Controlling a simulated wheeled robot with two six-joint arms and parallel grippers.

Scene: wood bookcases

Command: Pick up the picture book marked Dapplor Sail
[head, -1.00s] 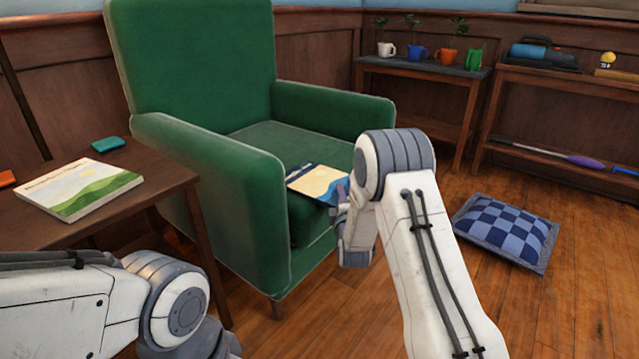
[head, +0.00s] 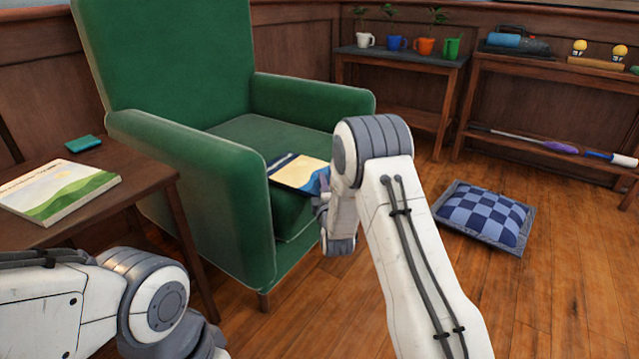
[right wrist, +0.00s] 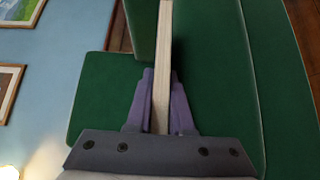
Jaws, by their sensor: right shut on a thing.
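A thin picture book (head: 303,171) with a yellow and blue cover is in front of the seat of the green armchair in the head view. Its title is too small to read. My right gripper (head: 322,187) is shut on its near right edge, and the forearm hides part of the grip. In the right wrist view the book (right wrist: 166,30) shows edge-on as a pale strip between the purple fingers of the gripper (right wrist: 163,78). My left arm enters at lower left; its gripper is out of view.
Another picture book (head: 58,190) with green hills lies on the brown side table (head: 150,178) beside a small teal object (head: 83,144). The green armchair (head: 215,195) stands close behind the held book. A checkered cushion (head: 485,215) lies on the floor, with open floor around it.

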